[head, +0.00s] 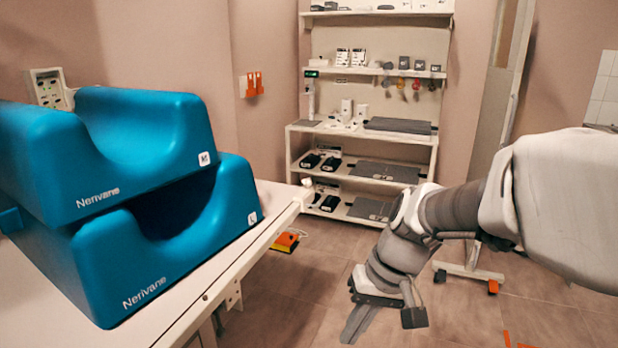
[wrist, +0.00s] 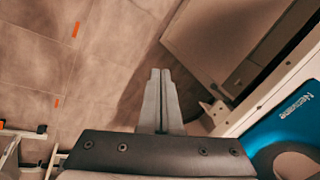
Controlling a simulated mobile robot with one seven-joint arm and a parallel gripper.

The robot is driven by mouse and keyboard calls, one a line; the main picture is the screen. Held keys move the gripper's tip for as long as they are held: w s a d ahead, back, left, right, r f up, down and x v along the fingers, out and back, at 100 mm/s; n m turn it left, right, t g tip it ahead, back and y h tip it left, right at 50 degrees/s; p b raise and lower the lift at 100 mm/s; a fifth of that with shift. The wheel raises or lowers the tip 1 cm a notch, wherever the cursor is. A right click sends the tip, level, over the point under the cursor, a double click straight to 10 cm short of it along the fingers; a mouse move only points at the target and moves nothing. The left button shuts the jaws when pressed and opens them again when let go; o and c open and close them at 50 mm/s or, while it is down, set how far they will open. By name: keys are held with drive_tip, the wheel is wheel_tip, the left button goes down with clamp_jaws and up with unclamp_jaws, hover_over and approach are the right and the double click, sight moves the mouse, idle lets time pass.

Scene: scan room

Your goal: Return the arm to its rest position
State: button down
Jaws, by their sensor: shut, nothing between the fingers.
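My gripper (head: 357,325) hangs at the end of my arm in the lower middle of the head view, pointing down over the floor. In the wrist view my gripper (wrist: 160,75) has its two fingers side by side and touching, with nothing between them. The arm reaches in from the right edge of the head view, bent at the elbow. The gripper is to the right of the table and apart from it.
Two stacked blue headrest-like cushions (head: 150,255) sit on a white table (head: 215,285) at left. White shelving (head: 362,155) with several small items stands at the back. A wheeled stand base (head: 468,272) is behind my arm. Tiled floor (head: 290,300) lies open between.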

drive_tip(key=s+d+r+m+t+h, duration=0.1)
drive_tip(key=s+d+r+t+h, duration=0.35)
drive_tip(key=s+d+r, duration=0.4)
wheel_tip(320, 180, up, 20)
drive_tip(key=s+a+p, duration=0.1)
drive_tip(key=p, duration=2)
drive_tip(key=shift+s+a+r+t+y+p, duration=0.25)
drive_tip(key=shift+s+t+y+p, duration=0.1)
drive_tip(key=shift+y, duration=0.1)
